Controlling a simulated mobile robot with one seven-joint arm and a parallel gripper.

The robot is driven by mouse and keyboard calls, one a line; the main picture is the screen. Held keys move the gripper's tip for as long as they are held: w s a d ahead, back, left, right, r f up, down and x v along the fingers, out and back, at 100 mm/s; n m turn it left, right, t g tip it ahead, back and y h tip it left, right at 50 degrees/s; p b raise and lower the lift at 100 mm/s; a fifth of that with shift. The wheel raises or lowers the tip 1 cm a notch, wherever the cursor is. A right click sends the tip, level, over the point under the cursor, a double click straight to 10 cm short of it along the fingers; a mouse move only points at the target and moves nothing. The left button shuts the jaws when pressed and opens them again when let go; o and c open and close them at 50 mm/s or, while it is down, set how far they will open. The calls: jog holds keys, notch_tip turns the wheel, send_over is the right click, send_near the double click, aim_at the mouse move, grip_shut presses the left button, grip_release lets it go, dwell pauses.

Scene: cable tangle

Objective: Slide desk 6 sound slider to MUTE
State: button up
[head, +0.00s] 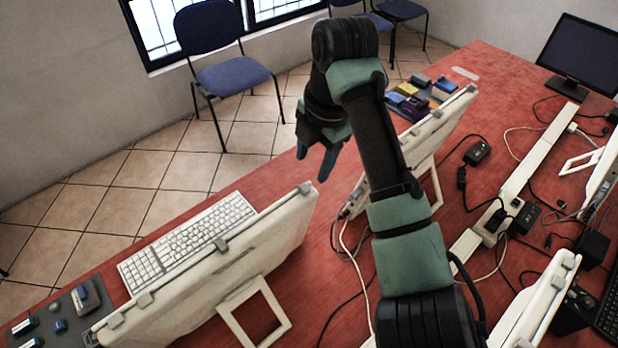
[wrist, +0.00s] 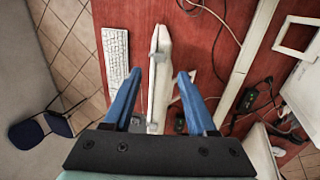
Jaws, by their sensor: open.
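My gripper (head: 314,164) hangs open and empty above the red desk in the head view, between two white monitors. Its two blue fingers show apart in the wrist view (wrist: 159,76). A dark control panel (head: 42,333) with blue and grey pieces lies at the lower left. Another group of yellow, blue, purple and red pieces (head: 420,96) lies behind the far white monitor. No desk number or MUTE mark is readable, so I cannot tell which piece is the desk 6 sound slider. The gripper touches neither group.
A white monitor (head: 215,270) and keyboard (head: 190,240) stand at the near left. The far white monitor (head: 425,135) stands near my arm. Cables and a white power strip (head: 535,160) run along the red desk (head: 480,90). Blue chairs (head: 225,60) stand beyond it.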

jog(key=v, duration=0.5)
dwell(0.3)
jog(key=w+a+r+m+t+y, duration=0.2)
jog(key=w+a+r+m+t, duration=0.3)
jog(key=a, duration=0.3)
jog(key=a+r+m+t+y, duration=0.1)
jog(key=a+r+m+t, duration=0.2)
jog(key=r, duration=0.5)
jog(key=a+r+m+t, duration=0.1)
jog(key=r+m+t, duration=0.2)
jog(key=r+t, duration=0.35)
jog(key=s+d+r+m+t+h, duration=0.2)
jog(key=s+r+m+t, duration=0.3)
jog(key=s+r, duration=0.5)
jog(key=s+d+r+m+t+h, duration=0.2)
jog(key=s+d+r+m+t, duration=0.2)
jog(key=s+r+m, duration=0.5)
jog(key=shift+s+d+r+t, duration=0.35)
jog(key=shift+s+t, duration=0.3)
jog(key=shift+t, duration=0.3)
